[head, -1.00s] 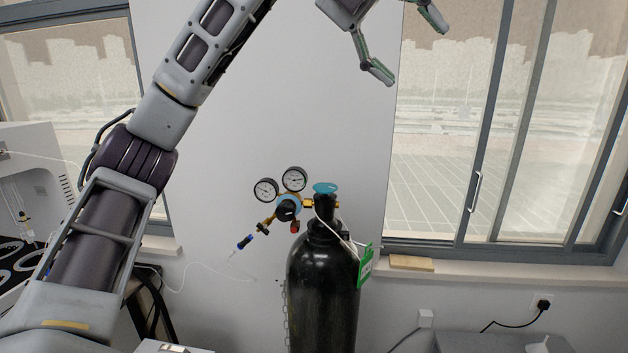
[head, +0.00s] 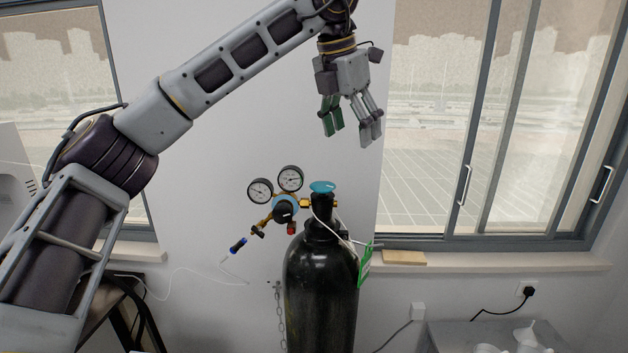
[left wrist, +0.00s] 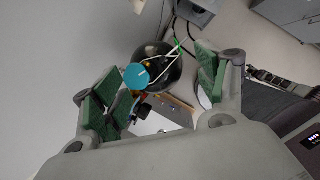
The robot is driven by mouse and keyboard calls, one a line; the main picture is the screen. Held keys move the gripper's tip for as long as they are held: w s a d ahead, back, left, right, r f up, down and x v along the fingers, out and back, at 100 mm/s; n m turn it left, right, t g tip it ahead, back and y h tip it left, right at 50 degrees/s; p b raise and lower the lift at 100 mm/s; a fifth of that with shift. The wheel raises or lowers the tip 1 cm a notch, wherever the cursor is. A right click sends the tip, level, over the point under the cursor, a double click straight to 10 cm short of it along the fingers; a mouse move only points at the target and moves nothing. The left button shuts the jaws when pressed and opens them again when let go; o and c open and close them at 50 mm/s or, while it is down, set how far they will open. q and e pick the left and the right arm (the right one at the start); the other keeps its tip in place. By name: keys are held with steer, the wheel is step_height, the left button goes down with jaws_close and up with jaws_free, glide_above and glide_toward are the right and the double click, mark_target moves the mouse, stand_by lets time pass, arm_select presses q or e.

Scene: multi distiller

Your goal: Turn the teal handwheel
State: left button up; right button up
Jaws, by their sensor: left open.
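The teal handwheel (head: 322,187) sits on top of the black gas cylinder (head: 320,285), which stands upright against the wall. My left gripper (head: 352,138) points down above the handwheel and a little to its right in the head view, with clear space between them. It is open and empty. In the left wrist view, the handwheel (left wrist: 137,76) shows beyond the fingers, nearer the left finger, and the open left gripper (left wrist: 155,95) has green finger pads. My right gripper is not in view.
A regulator with two round gauges (head: 275,185) is attached at the left of the cylinder's valve. A green tag (head: 364,265) hangs on the cylinder's right side. A grey surface with white vessels (head: 520,338) is at the lower right. Windows flank the wall.

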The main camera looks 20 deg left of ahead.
arm_select(q)
steer(key=shift+s+a+f+m+g+y, duration=0.1)
steer(key=shift+a+m+y, duration=0.3)
steer(key=shift+a+m, duration=0.85)
steer(key=shift+s+a+r+m+g+y, duration=0.1)
steer(key=shift+a+m+y, duration=0.45)
steer(key=shift+m, duration=1.25)
steer(key=shift+s+a+f+m+g+y, duration=0.1)
steer(key=shift+a+m+y, duration=0.15)
steer(key=shift+a+m, duration=1.05)
steer(key=shift+d+m, duration=0.25)
steer(key=shift+f, duration=0.15)
glide_toward(323, 185)
steer(key=shift+p+x, duration=0.4)
steer(key=shift+x, duration=3.85)
steer(key=shift+s, duration=0.1)
